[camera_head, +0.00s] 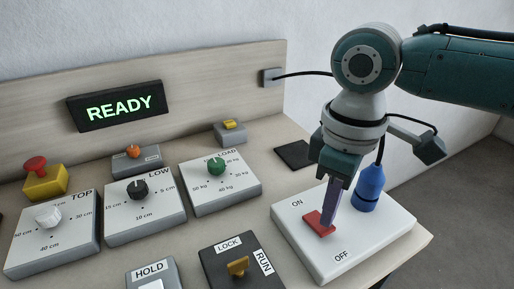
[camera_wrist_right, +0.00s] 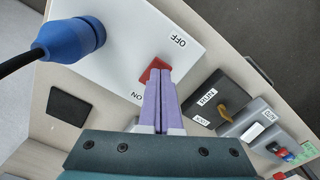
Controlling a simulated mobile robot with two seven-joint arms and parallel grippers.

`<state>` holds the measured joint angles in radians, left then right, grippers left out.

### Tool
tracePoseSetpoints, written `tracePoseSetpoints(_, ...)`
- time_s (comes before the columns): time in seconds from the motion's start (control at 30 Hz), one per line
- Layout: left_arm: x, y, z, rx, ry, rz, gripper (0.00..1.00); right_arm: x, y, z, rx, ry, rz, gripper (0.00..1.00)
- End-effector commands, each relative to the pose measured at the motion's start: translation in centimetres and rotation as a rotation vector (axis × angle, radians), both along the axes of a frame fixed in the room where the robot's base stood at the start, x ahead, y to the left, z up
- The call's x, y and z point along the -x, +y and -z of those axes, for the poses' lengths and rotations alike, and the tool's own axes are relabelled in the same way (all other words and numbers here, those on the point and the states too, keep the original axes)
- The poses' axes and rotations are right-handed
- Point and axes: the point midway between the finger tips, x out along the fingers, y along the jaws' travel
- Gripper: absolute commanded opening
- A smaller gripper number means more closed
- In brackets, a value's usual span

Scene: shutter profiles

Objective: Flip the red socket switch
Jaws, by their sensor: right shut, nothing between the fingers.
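The red socket switch (camera_head: 319,223) is a red rocker on a white socket plate (camera_head: 291,238) marked ON at the far side and OFF at the near side. In the right wrist view the red switch (camera_wrist_right: 155,69) shows just beyond the fingertips, partly hidden by them. My right gripper (camera_head: 329,224) is shut and empty, pointing down, with its tips at the switch's right part in the head view; they look very close to it or touching. In the right wrist view my right gripper (camera_wrist_right: 158,76) has its two purple fingers together. My left gripper is not in view.
A blue plug (camera_head: 369,186) with a cable stands on the plate behind the fingers. A black LOCK/RUN box (camera_head: 225,275) and a HOLD box (camera_head: 152,272) lie left of it. Dial boxes stand further left. A READY display (camera_head: 116,106) hangs on the back panel.

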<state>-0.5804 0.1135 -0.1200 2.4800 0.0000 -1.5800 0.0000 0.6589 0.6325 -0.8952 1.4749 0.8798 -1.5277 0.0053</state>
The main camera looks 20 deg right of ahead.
Motion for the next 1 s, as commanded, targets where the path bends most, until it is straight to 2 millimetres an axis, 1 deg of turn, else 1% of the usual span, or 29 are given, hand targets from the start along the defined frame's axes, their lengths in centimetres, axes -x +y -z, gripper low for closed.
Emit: tracePoseSetpoints(1.0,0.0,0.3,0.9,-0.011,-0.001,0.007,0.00,0.0,0.0,1.6,-0.001,0.001,0.000,0.00)
